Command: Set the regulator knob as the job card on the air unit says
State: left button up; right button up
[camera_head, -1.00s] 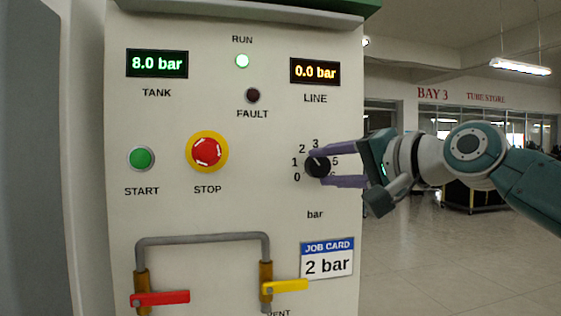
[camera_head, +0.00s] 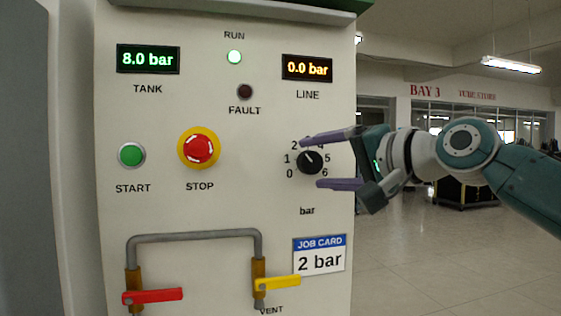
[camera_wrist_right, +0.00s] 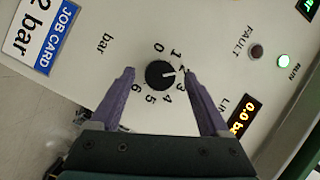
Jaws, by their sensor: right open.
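The black regulator knob (camera_head: 310,162) sits on the air unit's panel inside a scale from 0 to 6 bar. Its white mark points up and left at the 2. In the right wrist view the knob (camera_wrist_right: 160,75) also shows its mark toward the 2. The job card (camera_head: 319,254) reads 2 bar. My right gripper (camera_head: 311,163) is open, with its purple fingers on either side of the knob and apart from it. Its upper finger hides the 3 in the head view. The LINE display (camera_head: 307,68) reads 0.0 bar. My left gripper is not in view.
The TANK display (camera_head: 148,59) reads 8.0 bar and the RUN lamp (camera_head: 234,57) is green. The red STOP button (camera_head: 199,149) and green START button (camera_head: 132,155) are left of the knob. Red (camera_head: 152,296) and yellow (camera_head: 277,283) valve handles are below. Open floor lies right.

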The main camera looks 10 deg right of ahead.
jog(key=b+v, duration=0.1)
jog(key=v, duration=0.8)
jog(key=shift+s, duration=0.25)
jog(key=shift+d, duration=0.15)
